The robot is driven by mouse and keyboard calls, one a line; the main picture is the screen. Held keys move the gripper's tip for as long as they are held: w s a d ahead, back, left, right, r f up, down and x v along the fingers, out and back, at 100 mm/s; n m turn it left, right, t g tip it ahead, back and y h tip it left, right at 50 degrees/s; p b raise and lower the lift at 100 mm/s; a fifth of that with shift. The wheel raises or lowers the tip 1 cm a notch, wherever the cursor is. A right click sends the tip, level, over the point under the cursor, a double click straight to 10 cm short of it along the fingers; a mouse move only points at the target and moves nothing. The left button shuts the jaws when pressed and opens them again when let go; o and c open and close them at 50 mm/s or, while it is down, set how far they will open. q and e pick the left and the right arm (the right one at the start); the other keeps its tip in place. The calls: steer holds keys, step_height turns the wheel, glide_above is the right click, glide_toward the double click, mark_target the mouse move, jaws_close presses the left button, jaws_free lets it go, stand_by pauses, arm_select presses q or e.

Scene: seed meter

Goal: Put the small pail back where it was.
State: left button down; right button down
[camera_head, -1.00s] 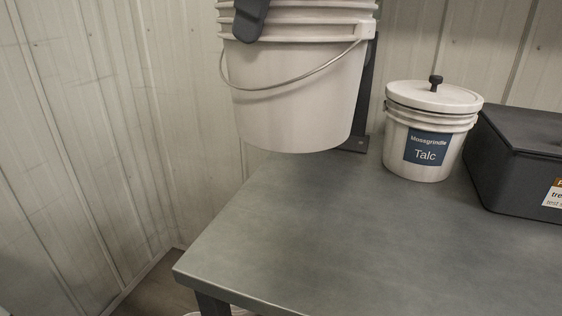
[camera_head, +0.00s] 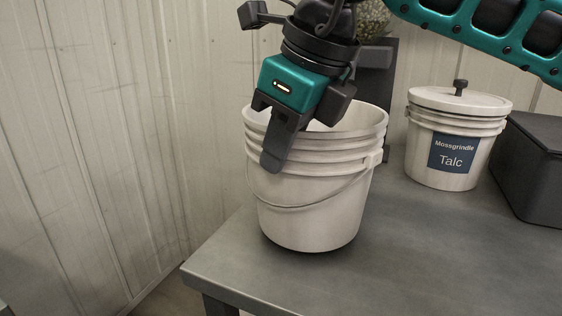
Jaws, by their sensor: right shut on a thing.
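The small white pail (camera_head: 310,215) is upright, with no lid on it, over the left end of the grey table. Its wire handle hangs down across the front. My right gripper (camera_head: 284,135) is shut on the pail's rim at the near left. One dark finger lies against the outside of the wall, and the other is hidden inside the pail. A dark shadow lies close under the base; I cannot tell whether the pail touches the table or hangs just above it. My left gripper is not in view.
A lidded white tub labelled Talc (camera_head: 453,140) stands right of the pail, with a gap between. A dark box (camera_head: 535,165) stands at the right edge. A dark upright post (camera_head: 378,85) is behind the pail. The grey table (camera_head: 420,260) is bare in front.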

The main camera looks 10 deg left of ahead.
steer(key=shift+f, duration=0.55)
steer(key=shift+f+b, duration=0.2)
steer(key=shift+b, duration=0.1)
steer(key=c, duration=1.2)
jaws_free()
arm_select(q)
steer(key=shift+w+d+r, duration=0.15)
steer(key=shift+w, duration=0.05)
